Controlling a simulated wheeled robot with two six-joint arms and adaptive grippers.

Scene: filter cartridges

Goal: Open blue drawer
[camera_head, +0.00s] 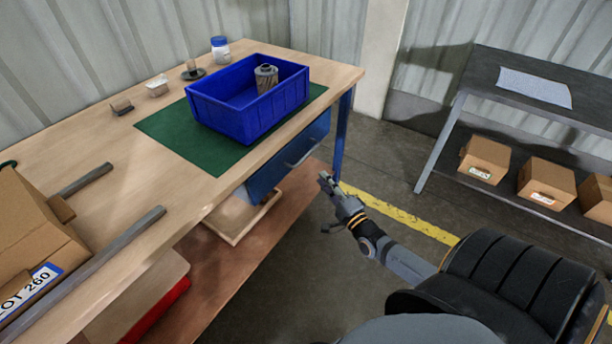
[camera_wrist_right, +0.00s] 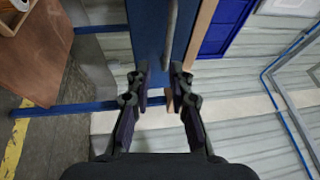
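The blue drawer (camera_head: 264,182) is under the right end of the wooden workbench, its front flush with the bench and looking shut. A grey bar handle (camera_head: 304,153) runs along its front. My right gripper (camera_head: 325,181) is apart from the drawer, a little in front of and below the handle. In the right wrist view, the right gripper (camera_wrist_right: 160,82) is open and empty, fingers to either side. The drawer front (camera_wrist_right: 146,38) and the handle (camera_wrist_right: 171,32) show ahead of it, the handle's end lining up with the finger gap. My left gripper is not in view.
On the workbench (camera_head: 100,150), a blue bin (camera_head: 222,117) holding a filter cartridge (camera_head: 266,78) stands on a green mat (camera_head: 165,130). A cardboard box (camera_head: 35,235) is at the left. A lower shelf (camera_head: 245,250) lies below the drawer. Floor right of the gripper is clear.

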